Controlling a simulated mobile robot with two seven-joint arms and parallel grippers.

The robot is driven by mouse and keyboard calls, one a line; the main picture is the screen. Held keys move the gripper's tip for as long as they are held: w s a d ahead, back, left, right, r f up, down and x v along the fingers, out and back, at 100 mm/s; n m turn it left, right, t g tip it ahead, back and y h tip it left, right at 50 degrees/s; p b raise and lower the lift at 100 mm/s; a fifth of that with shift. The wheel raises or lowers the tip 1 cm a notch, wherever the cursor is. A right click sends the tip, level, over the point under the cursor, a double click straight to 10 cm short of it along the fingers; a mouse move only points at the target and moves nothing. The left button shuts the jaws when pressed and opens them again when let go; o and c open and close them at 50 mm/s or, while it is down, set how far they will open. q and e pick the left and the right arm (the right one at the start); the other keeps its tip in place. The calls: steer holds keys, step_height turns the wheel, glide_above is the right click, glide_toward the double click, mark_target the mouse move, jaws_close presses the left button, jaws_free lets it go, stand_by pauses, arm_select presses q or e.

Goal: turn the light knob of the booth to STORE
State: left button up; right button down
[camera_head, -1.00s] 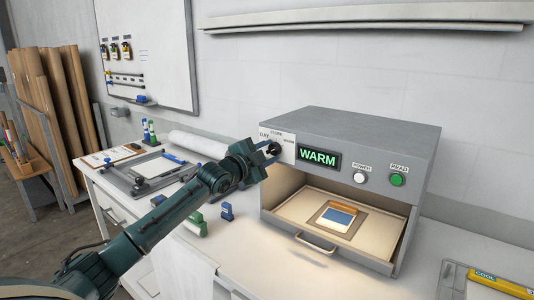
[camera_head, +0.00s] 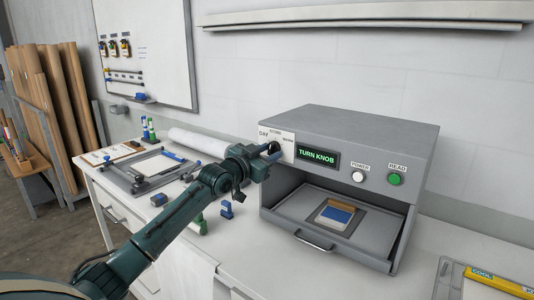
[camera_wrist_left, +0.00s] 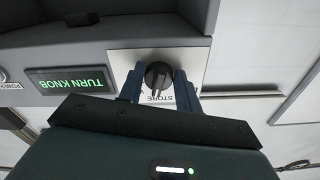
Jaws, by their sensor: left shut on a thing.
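The booth (camera_head: 365,130) stands on the bench, its display (camera_head: 317,158) reading TURN KNOB in green. Its black light knob (camera_head: 274,147) sits on a white label plate at the front's upper left. My left gripper (camera_head: 269,150) reaches the plate from the left and is shut on the knob. In the left wrist view the knob (camera_wrist_left: 158,75) lies between the two blue fingers of the left gripper (camera_wrist_left: 158,88). The knob's ridge runs toward the STORE lettering there; its exact setting is hard to tell. My right gripper is not in view.
The booth's drawer (camera_head: 315,243) is open with a blue and tan sample inside. A white POWER button (camera_head: 358,176) and green READ button (camera_head: 395,179) sit to the right. Small green and blue items stand on the bench by my arm.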

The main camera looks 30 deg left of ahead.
arm_select(q)
steer(key=shift+d+n, duration=0.1)
steer(key=shift+n, duration=1.4)
steer(key=o, duration=1)
